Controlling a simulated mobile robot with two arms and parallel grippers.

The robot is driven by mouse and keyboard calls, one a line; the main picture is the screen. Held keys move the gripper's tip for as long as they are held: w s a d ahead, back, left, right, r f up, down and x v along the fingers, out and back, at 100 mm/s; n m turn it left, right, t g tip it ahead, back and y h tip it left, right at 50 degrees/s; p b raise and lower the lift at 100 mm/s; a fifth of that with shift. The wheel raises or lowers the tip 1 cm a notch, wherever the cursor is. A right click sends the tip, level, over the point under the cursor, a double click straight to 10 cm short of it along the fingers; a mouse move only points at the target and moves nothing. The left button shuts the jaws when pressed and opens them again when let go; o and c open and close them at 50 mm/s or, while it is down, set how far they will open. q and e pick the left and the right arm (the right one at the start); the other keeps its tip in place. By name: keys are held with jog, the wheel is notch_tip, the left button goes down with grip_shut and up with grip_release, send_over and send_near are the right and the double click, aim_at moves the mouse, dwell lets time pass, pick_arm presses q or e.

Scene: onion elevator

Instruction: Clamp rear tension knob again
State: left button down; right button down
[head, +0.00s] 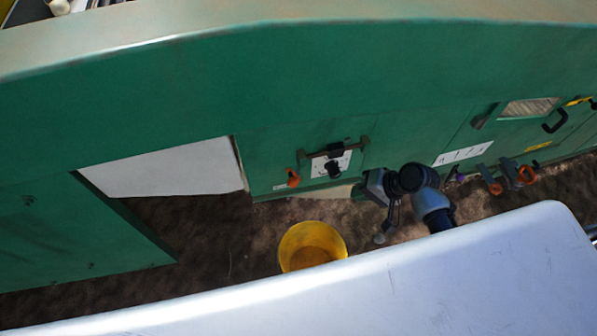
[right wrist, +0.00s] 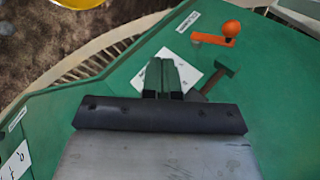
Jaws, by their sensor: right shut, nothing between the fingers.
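A dark knob (head: 333,168) sits on a white plate (head: 318,166) on the green machine's side, under a dark bar handle. Left of it is an orange-handled lever (head: 293,178); I cannot tell which is the rear tension knob. My right gripper (head: 360,190) is just right of and below the plate. In the right wrist view my right gripper (right wrist: 163,68) is shut and empty, its fingers over the white plate (right wrist: 192,72). They hide the plate's middle. The orange lever (right wrist: 230,30) is clear of the fingers there. My left gripper is not in view.
A yellow bucket (head: 312,247) stands on the soil below the panel. Several orange-handled clamps (head: 505,177) and a black handle (head: 556,122) are farther right on the green machine (head: 300,80). The bar handle (right wrist: 220,78) lies right of the fingers in the wrist view.

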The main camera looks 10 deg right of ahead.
aim_at(296, 182)
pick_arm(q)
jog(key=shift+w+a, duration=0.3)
pick_arm(e)
notch_tip(296, 182, up, 6)
jog(key=w+a+y, duration=0.1)
jog(key=shift+a+r+n, duration=0.2)
jog(key=shift+a+n, duration=0.1)
jog(key=shift+n, duration=0.1)
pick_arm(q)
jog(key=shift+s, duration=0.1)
pick_arm(e)
jog(key=shift+w, duration=0.1)
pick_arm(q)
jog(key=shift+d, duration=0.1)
pick_arm(e)
jog(key=a+r+x, duration=0.2)
jog(key=x, duration=1.1)
jog(key=shift+w, duration=0.35)
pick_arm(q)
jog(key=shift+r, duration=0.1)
pick_arm(e)
jog(key=shift+r, duration=0.2)
